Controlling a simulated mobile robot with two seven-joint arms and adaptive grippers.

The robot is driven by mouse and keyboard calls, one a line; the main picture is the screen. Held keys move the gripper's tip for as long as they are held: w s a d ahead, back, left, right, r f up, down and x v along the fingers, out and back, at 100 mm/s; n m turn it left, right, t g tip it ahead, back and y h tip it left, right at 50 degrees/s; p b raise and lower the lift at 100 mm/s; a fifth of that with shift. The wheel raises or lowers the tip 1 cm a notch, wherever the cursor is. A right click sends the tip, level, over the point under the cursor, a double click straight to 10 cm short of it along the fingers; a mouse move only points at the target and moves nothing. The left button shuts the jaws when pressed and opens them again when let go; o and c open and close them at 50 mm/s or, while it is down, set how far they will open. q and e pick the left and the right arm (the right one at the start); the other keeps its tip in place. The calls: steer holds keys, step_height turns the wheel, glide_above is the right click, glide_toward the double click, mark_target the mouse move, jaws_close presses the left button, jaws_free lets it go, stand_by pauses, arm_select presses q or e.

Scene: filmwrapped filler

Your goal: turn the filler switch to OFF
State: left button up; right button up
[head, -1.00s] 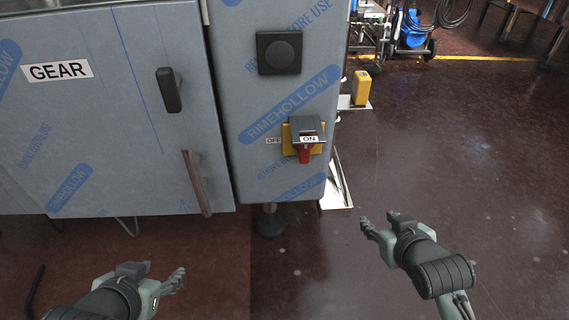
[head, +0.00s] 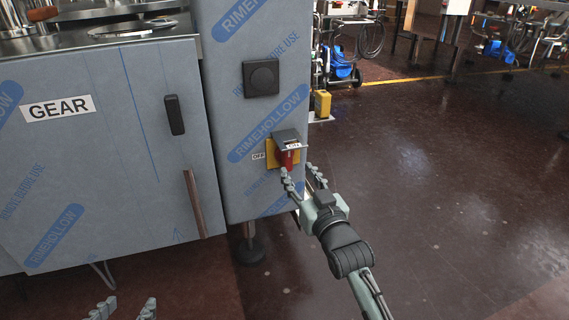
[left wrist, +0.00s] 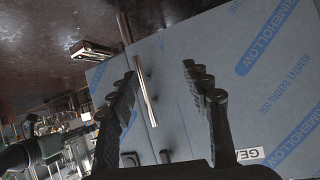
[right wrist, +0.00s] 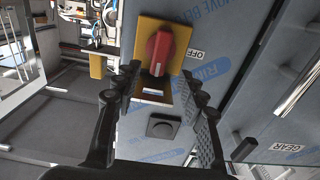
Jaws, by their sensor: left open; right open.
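The filler switch is a red knob (head: 287,160) on a yellow plate (head: 271,152), under a grey hood, on the wrapped cabinet's narrow front. An OFF label (head: 259,156) sits left of the plate; an ON label (head: 293,146) is on the hood. My right gripper (head: 300,176) is open just in front of and below the knob. In the right wrist view the red knob (right wrist: 158,52) appears between and just beyond the open fingertips; I cannot tell whether they touch it. My left gripper (head: 128,306) is open and empty at the bottom left, facing the cabinet.
A GEAR-labelled door (head: 100,150) with a black latch (head: 174,115) and a long bar handle (head: 195,204) is left of the switch. A black square button (head: 261,78) is above the switch. A yellow box (head: 322,104) stands behind the cabinet's right side. Floor to the right is open.

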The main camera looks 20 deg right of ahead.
mark_target(289, 159)
arm_select(q)
steer(key=d+r, duration=0.1)
steer(key=w+d+r+t+h, duration=0.1)
steer(key=shift+w+d+r+t+b, duration=0.15)
steer(key=shift+w+r+t+b, duration=0.05)
steer(key=shift+r+t+b, duration=0.15)
arm_select(e)
steer(key=w, duration=0.7)
steer(key=shift+a, duration=0.1)
steer(key=shift+c, duration=0.4)
jaws_close()
